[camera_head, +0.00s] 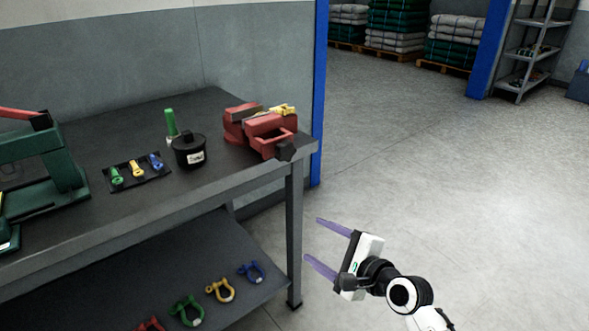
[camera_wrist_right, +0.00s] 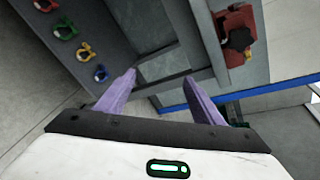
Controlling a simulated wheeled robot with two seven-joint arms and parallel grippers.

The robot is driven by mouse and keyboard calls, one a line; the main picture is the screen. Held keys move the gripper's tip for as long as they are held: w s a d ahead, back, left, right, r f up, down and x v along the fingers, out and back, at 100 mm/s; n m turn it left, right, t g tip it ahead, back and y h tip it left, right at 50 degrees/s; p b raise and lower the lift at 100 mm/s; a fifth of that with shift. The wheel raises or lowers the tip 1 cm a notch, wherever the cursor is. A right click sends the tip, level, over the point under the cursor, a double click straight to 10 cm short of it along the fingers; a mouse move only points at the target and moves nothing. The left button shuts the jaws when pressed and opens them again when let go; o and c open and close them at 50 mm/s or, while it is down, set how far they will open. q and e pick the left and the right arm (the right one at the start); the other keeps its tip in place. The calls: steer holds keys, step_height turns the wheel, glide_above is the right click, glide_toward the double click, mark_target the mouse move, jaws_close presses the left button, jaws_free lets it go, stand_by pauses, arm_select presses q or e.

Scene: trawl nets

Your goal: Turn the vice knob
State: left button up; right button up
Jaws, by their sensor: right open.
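A red vice (camera_head: 262,127) sits on the right end of the dark workbench (camera_head: 225,110). Its black vice knob (camera_head: 286,151) is at the front, by the bench's edge. In the right wrist view the vice (camera_wrist_right: 237,22) and its black knob (camera_wrist_right: 239,39) show at the upper right. My right gripper (camera_head: 312,239) has two purple fingers, spread apart and empty. In the head view it is below and to the right of the knob, beside the bench leg, apart from both. My left gripper is not in view.
A black pot (camera_head: 189,151), a green-capped bottle (camera_head: 171,126) and a mat with small coloured tools (camera_head: 137,171) stand left of the vice. The lower shelf (camera_head: 130,280) holds several coloured shackles. The floor right of the bench is clear.

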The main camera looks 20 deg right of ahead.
mark_target(288, 151)
steer(key=w+d+r+m+t+y+b, duration=0.1)
steer(key=w+r+m+t, duration=0.1)
steer(key=w+r+m, duration=0.4)
steer(key=w+d+r+m+t+y, duration=0.1)
steer(key=r+m, duration=0.3)
steer(key=r, duration=0.4)
steer(key=x, duration=0.4)
steer(key=b+x, duration=0.1)
steer(key=x, duration=0.3)
steer(key=shift+w+d+r, duration=0.1)
steer(key=shift+w+r, duration=0.05)
steer(key=shift+w, duration=0.3)
steer(key=shift+w+a+b, duration=0.25)
steer(key=shift+w+b, duration=0.05)
steer(key=shift+w, duration=0.3)
steer(key=c, duration=1)
